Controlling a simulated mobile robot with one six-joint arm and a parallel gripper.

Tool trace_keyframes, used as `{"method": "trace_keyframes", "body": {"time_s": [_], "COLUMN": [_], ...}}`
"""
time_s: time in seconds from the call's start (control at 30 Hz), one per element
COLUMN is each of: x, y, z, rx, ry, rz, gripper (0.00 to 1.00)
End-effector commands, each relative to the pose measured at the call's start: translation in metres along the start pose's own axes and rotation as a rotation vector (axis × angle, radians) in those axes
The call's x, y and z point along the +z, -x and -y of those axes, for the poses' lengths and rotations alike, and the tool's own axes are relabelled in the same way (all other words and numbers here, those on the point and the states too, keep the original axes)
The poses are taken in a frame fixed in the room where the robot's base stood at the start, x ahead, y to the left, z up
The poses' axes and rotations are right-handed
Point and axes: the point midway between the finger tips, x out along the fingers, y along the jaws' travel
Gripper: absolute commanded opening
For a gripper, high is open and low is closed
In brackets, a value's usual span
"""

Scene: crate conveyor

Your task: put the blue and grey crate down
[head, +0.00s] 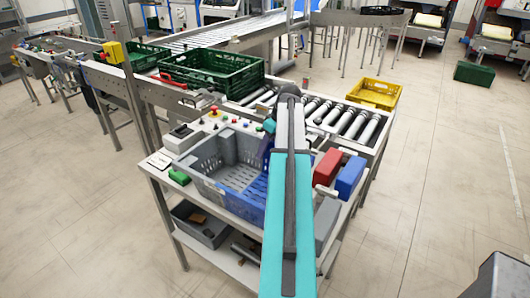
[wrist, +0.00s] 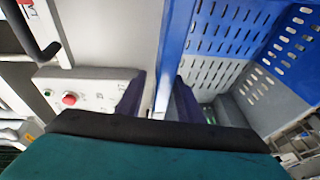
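The blue and grey crate (head: 208,177) is at the workbench's near side in the head view, its left part grey and its right part blue. It looks upright, and its inside looks empty. In the wrist view, its slotted blue wall (wrist: 215,40) runs up between the dark fingers of my gripper (wrist: 158,97). The gripper is shut on this wall. In the head view my teal arm covers the crate's right side and the fingers. I cannot tell whether the crate's base touches the bench top.
The bench (head: 160,172) also carries a control panel (head: 205,122) with a red button, a green block (head: 179,177), a red box (head: 327,166) and a blue box (head: 350,176).

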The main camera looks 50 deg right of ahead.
Motion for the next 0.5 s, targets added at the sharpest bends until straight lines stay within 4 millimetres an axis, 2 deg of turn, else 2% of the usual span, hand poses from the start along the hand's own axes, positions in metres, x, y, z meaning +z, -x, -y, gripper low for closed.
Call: {"method": "trace_keyframes", "body": {"time_s": [0.5], "x": [0.0], "y": [0.062], "z": [-0.002], "rx": [0.001], "ry": [-0.001], "rz": [-0.001], "gripper": [0.34]}}
